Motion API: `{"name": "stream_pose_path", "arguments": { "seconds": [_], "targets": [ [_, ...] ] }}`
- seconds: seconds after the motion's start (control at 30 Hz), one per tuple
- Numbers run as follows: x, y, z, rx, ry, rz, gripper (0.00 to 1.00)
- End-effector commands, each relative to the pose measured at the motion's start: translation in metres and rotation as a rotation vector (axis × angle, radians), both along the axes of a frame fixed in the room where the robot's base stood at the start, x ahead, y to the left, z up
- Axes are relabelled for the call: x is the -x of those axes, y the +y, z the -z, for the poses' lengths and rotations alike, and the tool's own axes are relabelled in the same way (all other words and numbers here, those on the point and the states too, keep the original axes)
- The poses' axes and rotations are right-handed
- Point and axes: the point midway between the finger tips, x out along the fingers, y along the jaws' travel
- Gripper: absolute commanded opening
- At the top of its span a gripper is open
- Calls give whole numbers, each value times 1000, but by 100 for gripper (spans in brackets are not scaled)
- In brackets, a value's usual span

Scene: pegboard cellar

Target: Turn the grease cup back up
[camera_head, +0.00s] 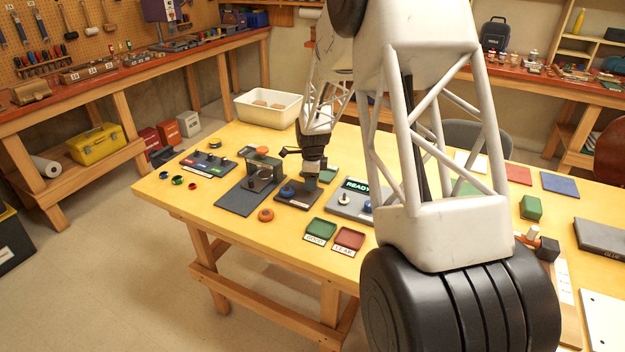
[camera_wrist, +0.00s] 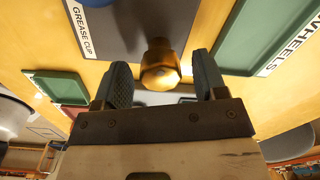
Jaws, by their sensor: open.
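The grease cup (camera_wrist: 160,66) is a small brass piece with a narrow stem and a wider faceted part. It stands out from a dark grey pad (camera_wrist: 122,32) labelled GREASE CUP, which also shows in the head view (camera_head: 296,204). My gripper (camera_wrist: 163,78) is open in the wrist view, one finger on each side of the cup, with visible gaps. In the head view my gripper (camera_head: 311,183) is low over the pad's right side and hides the cup. I cannot tell whether the cup is upright or tilted.
A blue knob (camera_head: 287,192) sits on the same pad, left of my gripper. A green WHEELS tray (camera_wrist: 262,36) lies close beside the pad. Green (camera_head: 320,228) and red (camera_head: 349,239) trays lie in front. A READY panel (camera_head: 350,199) stands to the right.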

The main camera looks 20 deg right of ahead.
Motion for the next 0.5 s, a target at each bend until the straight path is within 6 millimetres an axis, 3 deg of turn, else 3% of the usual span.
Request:
{"name": "stream_pose_path", "arguments": {
  "seconds": [0.13,0.43,0.5],
  "targets": [
    [0,0,0,0,0,0,64],
    [0,0,0,0,0,0,18],
    [0,0,0,0,0,0,16]
  ]
}}
